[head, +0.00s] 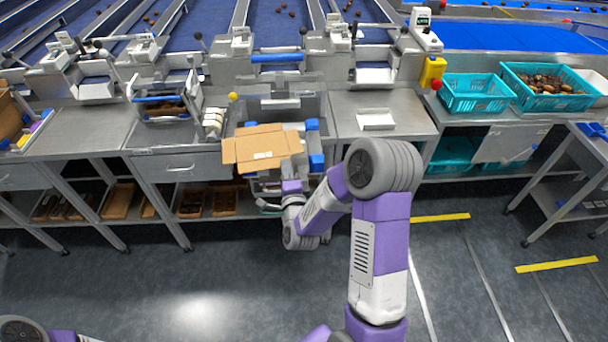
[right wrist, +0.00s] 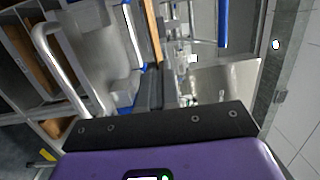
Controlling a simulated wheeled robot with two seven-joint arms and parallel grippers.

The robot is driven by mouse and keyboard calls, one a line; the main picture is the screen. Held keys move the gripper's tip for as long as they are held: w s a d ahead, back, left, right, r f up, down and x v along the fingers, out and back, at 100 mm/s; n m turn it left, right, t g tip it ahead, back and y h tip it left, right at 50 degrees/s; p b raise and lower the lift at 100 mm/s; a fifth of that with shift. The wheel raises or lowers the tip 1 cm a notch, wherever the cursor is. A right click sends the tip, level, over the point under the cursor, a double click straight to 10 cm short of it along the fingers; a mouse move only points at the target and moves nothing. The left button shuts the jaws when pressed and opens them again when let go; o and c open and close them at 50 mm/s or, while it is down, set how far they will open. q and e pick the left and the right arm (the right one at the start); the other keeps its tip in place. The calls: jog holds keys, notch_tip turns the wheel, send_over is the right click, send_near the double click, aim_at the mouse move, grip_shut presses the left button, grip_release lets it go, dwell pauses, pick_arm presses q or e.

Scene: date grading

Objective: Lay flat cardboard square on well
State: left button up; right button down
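The flat cardboard square (head: 262,147) is light brown with fold lines and a small pale patch near its middle. In the head view it appears over the well (head: 312,110), a metal-framed recess in the bench with blue parts along its right side, and covers much of it. Whether it touches the well is unclear. My right gripper (head: 290,180) is at the board's near edge, its fingertips mostly hidden. In the right wrist view the fingers (right wrist: 149,90) are close together on the board (right wrist: 153,32), seen edge-on. My left gripper is out of view.
Steel bench tops flank the well on the left (head: 75,130) and right (head: 392,103). A drawer (head: 180,168) is below on the left. Teal crates (head: 478,95) stand farther right, one holding dates. A wire-handled holder (head: 163,108) stands left of the well.

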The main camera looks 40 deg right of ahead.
aim_at(302, 166)
jog(key=d, duration=0.1)
jog(key=d+m+h+b, duration=0.1)
jog(key=d, duration=0.1)
jog(key=s+d+g+h+b, duration=0.1)
jog(key=shift+d+r+m, duration=0.3)
jog(key=shift+d+r, duration=0.1)
jog(key=shift+w+d+f+p, duration=0.1)
jog(key=shift+w+d+f, duration=0.25)
jog(key=shift+w, duration=0.35)
jog(key=shift+w+d+f+p, duration=0.1)
jog(key=shift+w+d+f, duration=0.2)
jog(key=shift+w+d, duration=0.3)
jog(key=shift+w+d+f+p, duration=0.1)
jog(key=shift+w+d+f, duration=0.2)
jog(key=shift+w, duration=0.45)
pick_arm(q)
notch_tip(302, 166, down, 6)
jog(key=b, duration=0.3)
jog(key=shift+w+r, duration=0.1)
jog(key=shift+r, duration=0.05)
pick_arm(e)
notch_tip(302, 166, down, 3)
jog(key=shift+r, duration=0.2)
pick_arm(q)
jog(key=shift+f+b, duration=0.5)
jog(key=shift+b, duration=0.1)
pick_arm(e)
jog(key=c, duration=1.8)
grip_release()
